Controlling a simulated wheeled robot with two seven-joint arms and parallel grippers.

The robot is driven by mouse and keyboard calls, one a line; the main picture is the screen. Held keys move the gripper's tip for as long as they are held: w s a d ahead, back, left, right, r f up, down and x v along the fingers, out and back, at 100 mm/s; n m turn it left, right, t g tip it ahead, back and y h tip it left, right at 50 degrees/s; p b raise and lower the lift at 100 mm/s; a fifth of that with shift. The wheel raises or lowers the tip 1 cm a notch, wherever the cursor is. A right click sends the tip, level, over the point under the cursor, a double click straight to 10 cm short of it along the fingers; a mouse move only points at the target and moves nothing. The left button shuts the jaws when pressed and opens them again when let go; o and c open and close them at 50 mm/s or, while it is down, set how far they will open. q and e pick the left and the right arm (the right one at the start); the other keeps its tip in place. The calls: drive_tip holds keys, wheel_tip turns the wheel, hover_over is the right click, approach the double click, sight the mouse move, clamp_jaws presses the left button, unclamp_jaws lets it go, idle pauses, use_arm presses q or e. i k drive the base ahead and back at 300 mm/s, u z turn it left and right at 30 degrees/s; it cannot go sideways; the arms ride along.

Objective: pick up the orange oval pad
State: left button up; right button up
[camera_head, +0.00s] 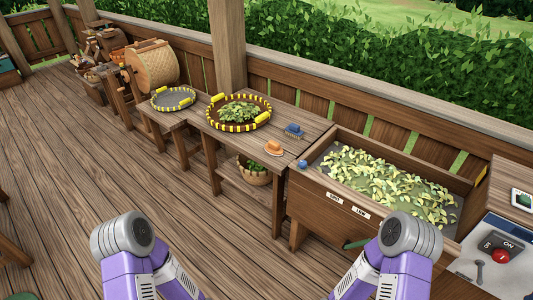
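The orange oval pad (273,147) lies on the wooden table (236,147), close to its front right edge. It looks like a small orange dome on a paler base. Nothing covers it. Parts of my two purple and grey arms show at the bottom left and bottom right, well short of the pad. Neither gripper shows in the picture.
A blue brush-like item (293,131) lies behind the pad. A wooden trough (330,205) of leaves stands right, with a blue knob (302,164). A basket (254,172) sits below the table.

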sight(272, 148)
drive_tip(key=u, duration=0.8)
drive_tip(key=i, duration=2.1)
drive_tip(key=z, duration=0.8)
